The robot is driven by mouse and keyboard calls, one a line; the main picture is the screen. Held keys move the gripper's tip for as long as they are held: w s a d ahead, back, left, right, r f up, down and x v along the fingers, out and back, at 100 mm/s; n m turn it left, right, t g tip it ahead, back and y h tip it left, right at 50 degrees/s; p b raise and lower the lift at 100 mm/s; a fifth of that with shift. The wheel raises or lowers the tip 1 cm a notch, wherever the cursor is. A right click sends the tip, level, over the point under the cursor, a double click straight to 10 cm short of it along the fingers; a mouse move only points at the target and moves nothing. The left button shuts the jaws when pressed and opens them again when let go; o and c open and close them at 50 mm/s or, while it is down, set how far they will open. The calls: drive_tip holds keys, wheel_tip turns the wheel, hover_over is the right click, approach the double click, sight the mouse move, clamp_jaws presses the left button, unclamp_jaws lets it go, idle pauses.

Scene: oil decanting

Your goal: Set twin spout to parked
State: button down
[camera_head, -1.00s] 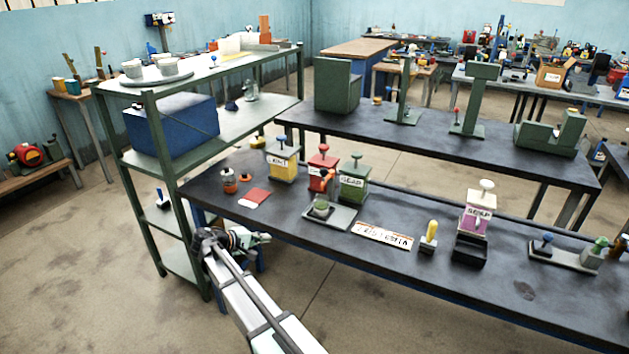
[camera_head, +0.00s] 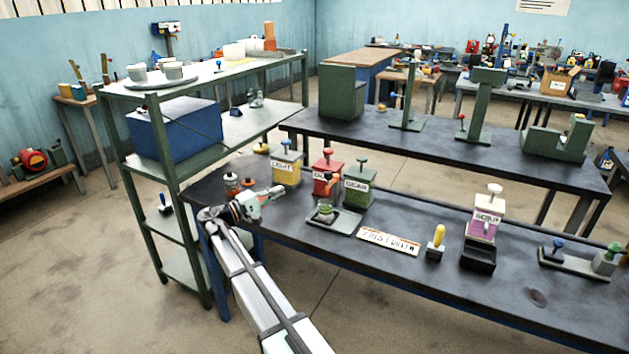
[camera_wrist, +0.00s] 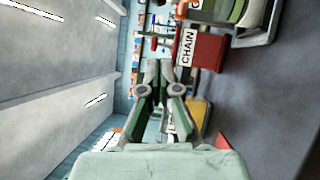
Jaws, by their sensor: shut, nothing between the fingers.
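A red dispenser (camera_head: 328,164) with a dark red knob stands on the dark bench between a yellow one (camera_head: 287,168) and a green one (camera_head: 358,186). An orange-red spout (camera_head: 331,183) shows at its front. I cannot clearly tell which part is the twin spout or its setting. In the wrist view the red dispenser (camera_wrist: 208,52) carries a label reading CHAIN, and the picture is turned sideways. My gripper (camera_head: 279,191) is shut and empty above the bench's left part, left of the red dispenser and apart from it. Its fingers also show in the wrist view (camera_wrist: 167,70).
Small orange-and-black bottles (camera_head: 232,184) stand behind my gripper. A pink dispenser (camera_head: 485,220) stands further right. A green shelf rack (camera_head: 168,172) rises close on the left.

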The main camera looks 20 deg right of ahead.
drive_tip(key=s+p+x, duration=0.2)
drive_tip(key=p+x, duration=0.2)
drive_tip(key=x, duration=0.9)
drive_tip(key=shift+s, duration=0.4)
drive_tip(key=shift+s+r, duration=0.1)
